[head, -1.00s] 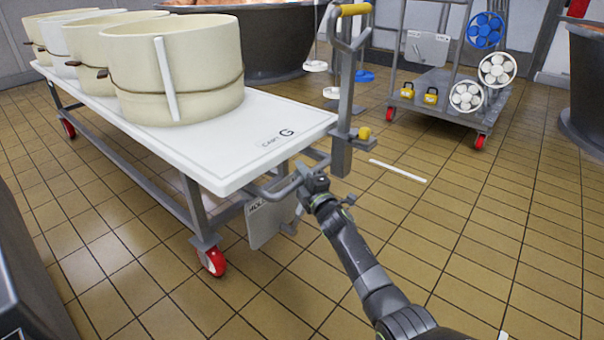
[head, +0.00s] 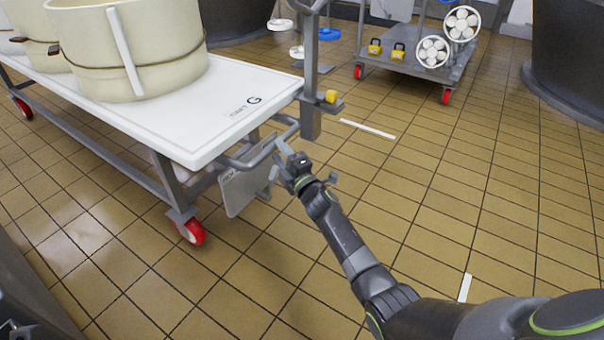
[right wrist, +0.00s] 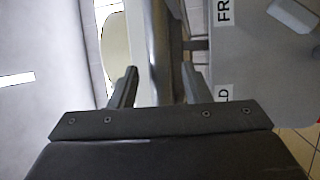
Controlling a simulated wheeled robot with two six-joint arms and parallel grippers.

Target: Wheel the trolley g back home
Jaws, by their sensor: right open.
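Trolley g (head: 224,126) is a grey-framed cart with a white top marked "G" and red castors. Several cream round moulds (head: 150,50) stand on it. A grey handle bar (head: 262,152) sticks out at its near end, below the top. My right gripper (head: 281,158) is at this bar, its fingers open. In the right wrist view a grey bar (right wrist: 165,50) runs between the two open fingers, with a gap on each side. Whether a finger touches it I cannot tell. My left gripper is not in view.
A grey plate (head: 246,188) hangs under the trolley's near end. A grey post (head: 311,75) with a yellow knob stands at its corner. Another cart (head: 415,66) and dark vats (head: 570,60) are behind. The tiled floor at right is clear, with white floor marks (head: 367,128).

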